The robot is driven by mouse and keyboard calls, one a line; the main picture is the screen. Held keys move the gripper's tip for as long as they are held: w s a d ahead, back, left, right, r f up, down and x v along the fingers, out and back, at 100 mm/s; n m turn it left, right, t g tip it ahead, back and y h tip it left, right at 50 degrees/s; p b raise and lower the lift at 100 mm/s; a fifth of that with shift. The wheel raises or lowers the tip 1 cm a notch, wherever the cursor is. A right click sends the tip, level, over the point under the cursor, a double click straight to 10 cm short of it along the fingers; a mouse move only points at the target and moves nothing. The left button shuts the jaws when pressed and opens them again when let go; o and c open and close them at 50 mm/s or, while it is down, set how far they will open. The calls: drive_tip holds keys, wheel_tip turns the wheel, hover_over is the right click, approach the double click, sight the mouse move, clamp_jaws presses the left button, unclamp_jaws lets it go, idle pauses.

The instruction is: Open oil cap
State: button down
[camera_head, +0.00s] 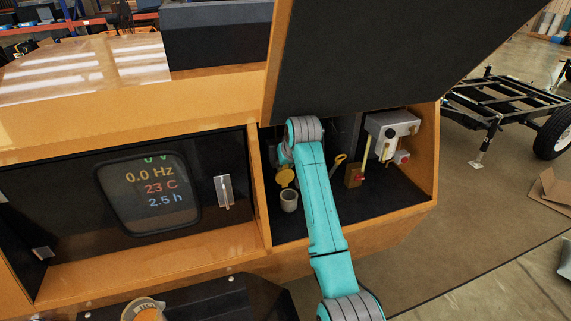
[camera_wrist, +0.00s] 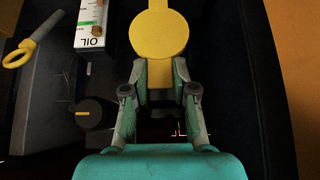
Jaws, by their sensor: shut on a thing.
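The yellow oil cap (camera_wrist: 158,36) is a round disc with a tab at its far side, at the top middle of the wrist view. In the head view the yellow cap (camera_head: 286,177) is inside the open compartment, left of my arm, just above a pale round filler neck (camera_head: 289,201). My arm hides most of the gripper there. The exact finger contact is hard to see.
A dark round knob (camera_wrist: 95,112) is nearer. The raised dark panel (camera_head: 375,50) overhangs the compartment. The display (camera_head: 150,190) is left.

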drive_tip(key=shift+w+r, duration=0.1)
drive_tip(key=c, duration=0.9)
unclamp_jaws()
drive_tip(key=shift+a, duration=0.1)
drive_tip(key=v, duration=1.1)
drive_tip(key=shift+s+r, duration=0.25)
drive_tip(key=shift+r, duration=0.05)
drive_tip(key=shift+f, duration=0.15)
